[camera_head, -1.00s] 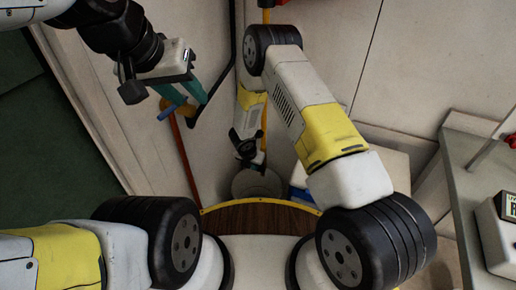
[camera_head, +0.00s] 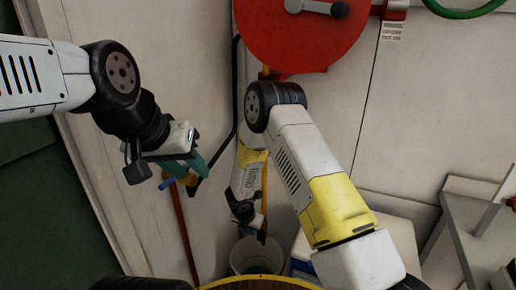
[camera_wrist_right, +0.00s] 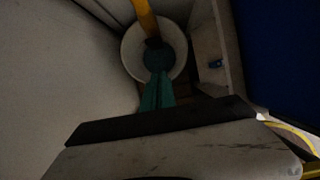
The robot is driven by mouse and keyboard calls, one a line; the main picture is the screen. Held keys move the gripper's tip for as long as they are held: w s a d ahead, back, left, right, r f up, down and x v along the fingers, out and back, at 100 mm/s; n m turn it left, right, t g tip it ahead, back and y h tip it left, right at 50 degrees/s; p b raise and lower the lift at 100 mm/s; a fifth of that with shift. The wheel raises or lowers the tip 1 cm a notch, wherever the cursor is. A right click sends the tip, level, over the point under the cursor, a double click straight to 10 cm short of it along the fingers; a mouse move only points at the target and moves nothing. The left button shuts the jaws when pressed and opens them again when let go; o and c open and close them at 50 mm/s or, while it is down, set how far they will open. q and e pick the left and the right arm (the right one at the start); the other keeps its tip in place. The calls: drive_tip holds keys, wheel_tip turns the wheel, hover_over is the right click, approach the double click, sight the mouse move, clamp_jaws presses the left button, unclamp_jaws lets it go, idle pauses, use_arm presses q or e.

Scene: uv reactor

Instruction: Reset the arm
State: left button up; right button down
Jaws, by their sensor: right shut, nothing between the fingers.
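My left gripper (camera_head: 192,172) is in the left half of the head view, with teal fingers pointing down and to the right. It hangs in front of the pale wall, and I see nothing held, but the finger gap is not clear. My right arm reaches away from me and bends down at its elbow. Its gripper is small and mostly hidden in the head view. In the right wrist view the teal fingers of my right gripper (camera_wrist_right: 158,80) are together and empty, over a round pale bin.
The pale bin (camera_head: 243,257) stands in the wall corner, with a yellow pole (camera_wrist_right: 146,18) in it. A large red reel (camera_head: 290,45) hangs on the wall above. A red pole (camera_head: 184,235) leans at the left. A grey bench (camera_head: 470,232) is at the right.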

drive_tip(key=s+d+r+m, duration=0.1)
drive_tip(key=d+r+m, duration=0.4)
drive_tip(key=r, duration=0.5)
drive_tip(key=d+r+m, duration=0.4)
drive_tip(key=r+m, duration=0.1)
drive_tip(key=r, duration=0.4)
drive_tip(key=s+d+r+m, duration=0.1)
drive_tip(key=d+r+m, duration=0.35)
drive_tip(key=r, duration=0.55)
drive_tip(key=s+d+r+m+t+y, duration=0.1)
drive_tip(key=s+d+r+m+y, duration=0.1)
drive_tip(key=s+r+m, duration=0.6)
drive_tip(key=s+d+r+m+t+y, duration=0.1)
drive_tip(key=s+d+r+m, duration=0.1)
drive_tip(key=s+r+m, duration=0.6)
drive_tip(key=s, duration=0.7)
drive_tip(key=shift+s+r+y, duration=0.15)
drive_tip(key=shift+s+y, duration=0.15)
drive_tip(key=shift+y, duration=0.1)
